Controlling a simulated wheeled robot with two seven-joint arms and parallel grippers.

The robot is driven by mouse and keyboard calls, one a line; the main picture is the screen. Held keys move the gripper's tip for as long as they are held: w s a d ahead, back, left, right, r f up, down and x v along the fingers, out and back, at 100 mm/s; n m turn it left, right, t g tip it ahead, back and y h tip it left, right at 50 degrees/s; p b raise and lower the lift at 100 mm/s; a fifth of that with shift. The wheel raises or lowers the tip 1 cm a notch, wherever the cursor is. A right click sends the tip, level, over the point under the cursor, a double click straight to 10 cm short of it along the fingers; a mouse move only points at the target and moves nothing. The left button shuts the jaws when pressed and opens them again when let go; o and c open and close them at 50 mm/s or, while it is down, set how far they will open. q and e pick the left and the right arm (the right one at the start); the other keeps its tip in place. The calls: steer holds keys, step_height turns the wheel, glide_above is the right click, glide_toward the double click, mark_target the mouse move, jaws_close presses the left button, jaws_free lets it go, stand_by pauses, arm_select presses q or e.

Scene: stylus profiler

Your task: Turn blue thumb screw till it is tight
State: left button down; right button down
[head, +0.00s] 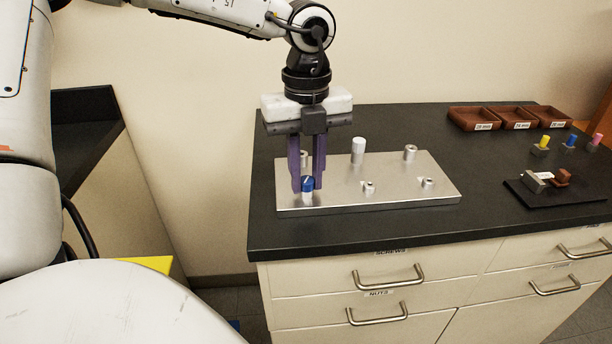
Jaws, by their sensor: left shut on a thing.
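The blue thumb screw (307,184) stands upright at the front left of a flat silver metal plate (400,190) on the black counter. My left gripper (307,186) points straight down over it, its two purple fingers on either side of the screw's blue head. The gripper is shut on the screw. The lower, pale part of the screw or its post shows just under the fingers. How deep the screw sits cannot be told. My right gripper is not in view.
On the plate stand a taller white-topped post (358,150) and several short metal posts. Brown labelled trays (474,119) sit at the back right. Yellow, blue and pink screws stand at the right, near a black mat (577,194) with small blocks. Counter front has drawers.

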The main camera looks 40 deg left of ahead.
arm_select(q)
steer(key=m, duration=0.6)
steer(key=shift+m, duration=0.4)
steer(key=m, duration=0.6)
steer(key=shift+m, duration=0.3)
steer(key=m, duration=1.3)
steer(key=c, duration=1.7)
jaws_free()
steer(key=shift+c, duration=0.2)
